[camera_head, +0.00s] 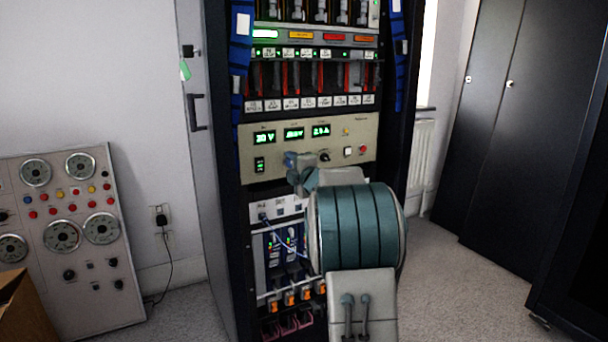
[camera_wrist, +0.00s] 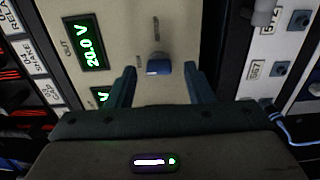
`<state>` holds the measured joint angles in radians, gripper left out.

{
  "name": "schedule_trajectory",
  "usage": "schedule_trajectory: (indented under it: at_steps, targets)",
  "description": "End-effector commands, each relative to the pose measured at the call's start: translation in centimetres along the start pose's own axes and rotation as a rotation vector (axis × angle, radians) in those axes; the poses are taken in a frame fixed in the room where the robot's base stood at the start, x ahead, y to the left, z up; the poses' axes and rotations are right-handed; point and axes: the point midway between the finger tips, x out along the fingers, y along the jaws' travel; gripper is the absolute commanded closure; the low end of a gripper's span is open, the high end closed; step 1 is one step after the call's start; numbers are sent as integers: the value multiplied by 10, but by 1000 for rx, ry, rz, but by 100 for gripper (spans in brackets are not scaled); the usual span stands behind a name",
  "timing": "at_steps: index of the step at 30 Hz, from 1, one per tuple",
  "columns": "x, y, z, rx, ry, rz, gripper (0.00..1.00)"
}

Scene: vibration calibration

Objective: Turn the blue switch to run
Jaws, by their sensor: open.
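The blue switch (camera_wrist: 158,64) is a small blue knob on a beige panel in the wrist view. Small labels stand around it, too blurred to read surely. My gripper (camera_wrist: 161,72) is open, with one dark blue finger on each side of the knob and a visible gap to each. Whether the fingertips are level with the knob in depth, I cannot tell. In the head view my gripper (camera_head: 293,160) is at the lower middle of the beige panel (camera_head: 357,168).
Green displays (camera_wrist: 86,42) sit left of the knob in the wrist view. In the head view, a row of labelled slots (camera_head: 312,102) is above the panel. Modules with cables (camera_head: 280,250) are below. A gauge board (camera_head: 65,240) leans at the left wall.

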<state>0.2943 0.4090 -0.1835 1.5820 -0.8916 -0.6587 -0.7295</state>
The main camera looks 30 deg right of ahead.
Motion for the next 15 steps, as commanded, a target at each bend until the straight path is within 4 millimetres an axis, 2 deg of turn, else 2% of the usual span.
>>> schedule_trajectory:
  at_steps: [15]
  targets:
    - [-94,3,0,0,-2,1,53]
